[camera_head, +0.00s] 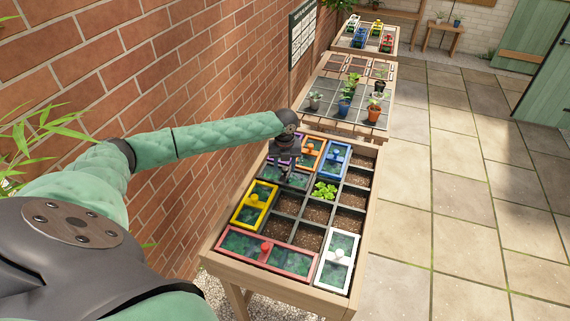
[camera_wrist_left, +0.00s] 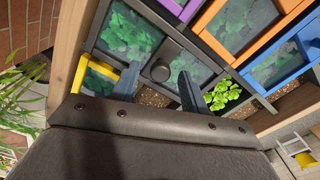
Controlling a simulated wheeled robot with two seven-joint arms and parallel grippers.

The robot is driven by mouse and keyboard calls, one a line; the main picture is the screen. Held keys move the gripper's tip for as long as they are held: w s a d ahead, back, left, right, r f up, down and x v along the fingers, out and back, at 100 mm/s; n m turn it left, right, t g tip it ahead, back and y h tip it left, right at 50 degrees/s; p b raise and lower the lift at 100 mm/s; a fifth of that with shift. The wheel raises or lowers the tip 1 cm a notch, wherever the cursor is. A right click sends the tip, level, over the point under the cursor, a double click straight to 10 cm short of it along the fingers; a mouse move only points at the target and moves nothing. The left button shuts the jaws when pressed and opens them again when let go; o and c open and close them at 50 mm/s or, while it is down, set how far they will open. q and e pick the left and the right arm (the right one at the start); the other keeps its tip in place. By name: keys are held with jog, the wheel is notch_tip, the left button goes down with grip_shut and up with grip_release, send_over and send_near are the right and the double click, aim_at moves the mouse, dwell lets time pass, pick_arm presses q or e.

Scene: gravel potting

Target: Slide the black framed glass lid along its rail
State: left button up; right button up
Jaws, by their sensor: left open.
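The black framed glass lid (camera_wrist_left: 178,50) lies flat in the planting table's grid. Its dark round knob (camera_wrist_left: 160,71) shows in the left wrist view, just beyond my fingers. In the head view the lid (camera_head: 296,182) is largely hidden under my left gripper (camera_head: 284,168), at the left side of the table. In the left wrist view my left gripper (camera_wrist_left: 157,90) is open, with one finger on either side below the knob. My right gripper is not in view.
Yellow (camera_head: 254,203), red (camera_head: 268,250), white (camera_head: 337,262), blue (camera_head: 334,160) and orange (camera_head: 310,153) lids surround the grid. A green plant (camera_head: 325,190) stands in an open cell amid bare soil cells. A brick wall (camera_head: 215,60) runs close along the left.

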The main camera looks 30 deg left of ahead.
aim_at(310, 181)
pick_arm(q)
jog(key=shift+f, duration=0.3)
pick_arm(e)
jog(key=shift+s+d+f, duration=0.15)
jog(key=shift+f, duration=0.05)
pick_arm(q)
jog(key=shift+c, duration=0.5)
